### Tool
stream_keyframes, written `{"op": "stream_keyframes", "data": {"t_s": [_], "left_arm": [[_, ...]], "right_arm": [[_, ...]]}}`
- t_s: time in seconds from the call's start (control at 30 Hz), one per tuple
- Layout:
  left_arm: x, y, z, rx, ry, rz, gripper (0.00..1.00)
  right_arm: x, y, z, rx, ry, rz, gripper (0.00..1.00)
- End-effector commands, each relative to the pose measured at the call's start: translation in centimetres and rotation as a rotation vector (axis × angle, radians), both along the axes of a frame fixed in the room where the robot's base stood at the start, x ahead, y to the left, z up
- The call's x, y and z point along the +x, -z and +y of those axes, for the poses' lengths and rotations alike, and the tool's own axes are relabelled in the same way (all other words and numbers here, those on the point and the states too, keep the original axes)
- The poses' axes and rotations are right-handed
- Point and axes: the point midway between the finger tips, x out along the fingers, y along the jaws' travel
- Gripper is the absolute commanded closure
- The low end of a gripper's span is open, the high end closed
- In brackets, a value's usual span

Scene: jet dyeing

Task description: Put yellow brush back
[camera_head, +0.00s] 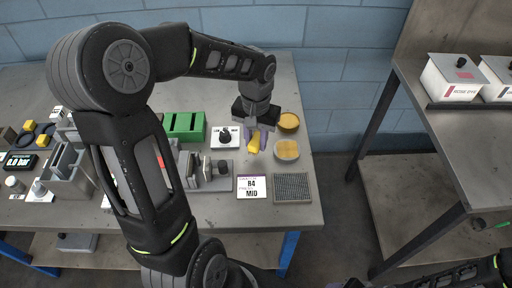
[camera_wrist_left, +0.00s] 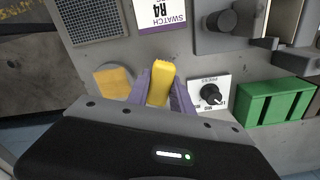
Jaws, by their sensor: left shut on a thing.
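The yellow brush (camera_head: 254,143) is in my left gripper (camera_head: 255,134), above the right part of the grey table. In the left wrist view the yellow brush (camera_wrist_left: 161,80) stands between the two purple fingers of my left gripper (camera_wrist_left: 161,95), which is shut on it. Two round yellow-topped dishes are to the right of the brush: one farther back (camera_head: 289,121) and a paler one nearer (camera_head: 287,150). One yellow pad (camera_wrist_left: 115,80) shows left of the gripper in the left wrist view. My right gripper is out of view.
A white knob panel (camera_head: 227,138) and a green slotted block (camera_head: 185,126) stand left of the gripper. A separate bench (camera_head: 460,130) with white boxes is at right.

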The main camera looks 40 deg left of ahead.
Motion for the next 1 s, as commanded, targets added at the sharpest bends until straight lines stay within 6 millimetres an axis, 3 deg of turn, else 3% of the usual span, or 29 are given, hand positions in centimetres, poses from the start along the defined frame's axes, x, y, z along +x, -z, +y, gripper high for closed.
{"op": "stream_keyframes", "data": {"t_s": [0.13, 0.37, 0.77, 0.8, 1.0], "left_arm": [[-0.1, 0.6, 0.0, -0.001, 0.000, 0.003, 1.00], [-0.1, 3.5, 0.0, -0.001, 0.001, 0.002, 1.00], [0.0, 4.2, 0.0, 0.000, 0.000, 0.000, 1.00], [0.0, 4.1, 0.0, 0.000, 0.000, 0.000, 0.72], [0.0, 4.0, 0.0, 0.000, 0.000, 0.000, 0.55]], "right_arm": [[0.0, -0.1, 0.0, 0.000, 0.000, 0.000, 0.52], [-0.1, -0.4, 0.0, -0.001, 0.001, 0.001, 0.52], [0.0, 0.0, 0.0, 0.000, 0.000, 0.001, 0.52], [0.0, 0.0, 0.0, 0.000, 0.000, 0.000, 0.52], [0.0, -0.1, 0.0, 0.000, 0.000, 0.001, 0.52]]}}
